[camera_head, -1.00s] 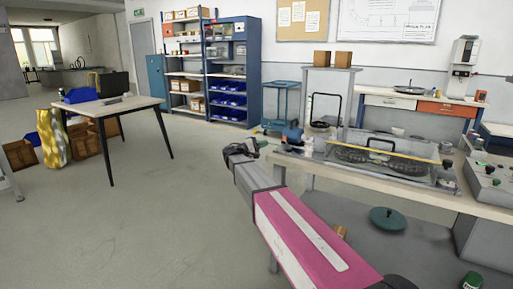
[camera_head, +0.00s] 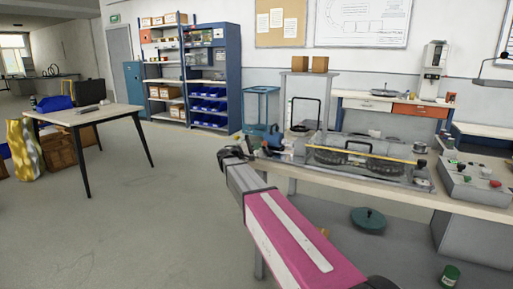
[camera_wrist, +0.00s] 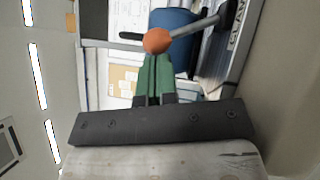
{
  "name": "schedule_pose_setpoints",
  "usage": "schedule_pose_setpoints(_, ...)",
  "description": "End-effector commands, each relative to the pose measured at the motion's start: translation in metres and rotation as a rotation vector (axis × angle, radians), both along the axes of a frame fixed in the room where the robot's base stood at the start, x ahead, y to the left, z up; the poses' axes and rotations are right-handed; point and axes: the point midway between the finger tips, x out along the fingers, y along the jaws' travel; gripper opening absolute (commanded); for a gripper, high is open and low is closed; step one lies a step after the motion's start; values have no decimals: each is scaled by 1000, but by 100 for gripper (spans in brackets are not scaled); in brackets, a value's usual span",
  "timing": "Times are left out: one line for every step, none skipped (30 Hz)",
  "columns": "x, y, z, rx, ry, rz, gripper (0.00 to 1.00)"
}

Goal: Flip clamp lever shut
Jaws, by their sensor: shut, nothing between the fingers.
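My gripper (camera_wrist: 158,70) shows in the wrist view as two green fingers pressed together on a dark bar, empty. An orange ball knob (camera_wrist: 158,41) sits right at the fingertips; I cannot tell whether they touch it. A grey metal rod (camera_wrist: 190,30) runs from the knob up to the right, with dark ends. A blue rounded body (camera_wrist: 172,22) is behind it. In the head view the blue clamp (camera_head: 270,139) stands at the left end of the bench (camera_head: 345,179). My gripper's dark wrist is just left of it there, and the fingertips and lever are too small to make out.
A ring track under a clear cover (camera_head: 365,153) with a yellow bar lies on the bench. A grey control box (camera_head: 472,185) is at the right. A green disc (camera_head: 368,220) is below. The floor on the left is open up to a table (camera_head: 90,115).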

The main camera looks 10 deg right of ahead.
Motion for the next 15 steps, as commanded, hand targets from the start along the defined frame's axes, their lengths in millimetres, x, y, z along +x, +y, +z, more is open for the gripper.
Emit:
schedule_pose_setpoints(0, 0, 1, 4, -3, 0, 0)
schedule_pose_setpoints(0, 0, 1, 7, -6, 0, 0)
schedule_pose_setpoints(-1, -1, 2, 15, -11, 0, 0)
schedule_pose_setpoints(-1, -1, 2, 21, -16, -1, 0)
schedule_pose_setpoints(-1, -1, 3, 27, -22, 0, 0)
schedule_pose_setpoints(-1, -2, 3, 35, -27, -1, 0)
schedule_pose_setpoints(-2, -2, 4, 39, -29, -1, 0)
schedule_pose_setpoints(-2, -2, 4, 42, -31, -1, 0)
schedule_pose_setpoints(-2, -2, 4, 46, -33, -1, 0)
schedule_pose_setpoints(-2, -3, 4, 49, -36, -1, 0)
schedule_pose_setpoints(-2, -3, 4, 52, -39, -1, 0)
schedule_pose_setpoints(-2, -3, 5, 57, -42, -1, 0)
schedule_pose_setpoints(-2, -3, 5, 61, -45, -1, 0)
schedule_pose_setpoints(-3, -3, 5, 64, -48, -1, 0)
schedule_pose_setpoints(-3, -4, 6, 71, -53, -1, 0)
